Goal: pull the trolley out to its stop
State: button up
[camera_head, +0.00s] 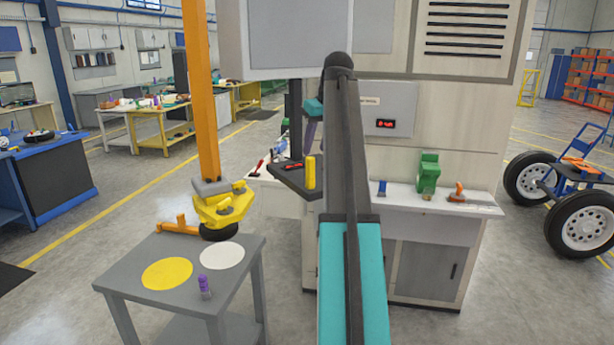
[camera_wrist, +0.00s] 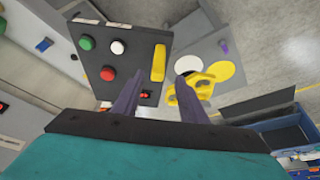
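No part is plainly marked as the trolley. A yellow fitting (camera_head: 222,205) sits at the lower end of an orange beam (camera_head: 201,90), over a grey table, with a dark round part under it. It also shows in the wrist view (camera_wrist: 190,92), just beyond my right finger. A blue two-wheeled cart (camera_head: 572,172) stands at the far right. My gripper (camera_wrist: 160,78) is open and empty, its purple fingers apart in front of a dark button panel (camera_wrist: 122,62). In the head view my gripper is partly hidden behind my arm.
The panel carries coloured buttons and an upright yellow handle (camera_head: 310,172). The grey table (camera_head: 130,285) has a yellow disc, a white disc and a small purple item. A large machine cabinet (camera_head: 440,120) stands behind my arm.

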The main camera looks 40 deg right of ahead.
aim_at(308, 177)
jog(key=shift+d, duration=0.1)
jog(key=shift+w+d+f+p, duration=0.15)
jog(key=shift+f+p, duration=0.15)
jog(key=shift+f, duration=0.4)
jog(key=shift+p+x, duration=1.95)
jog(key=shift+x, duration=4.15)
grip_shut()
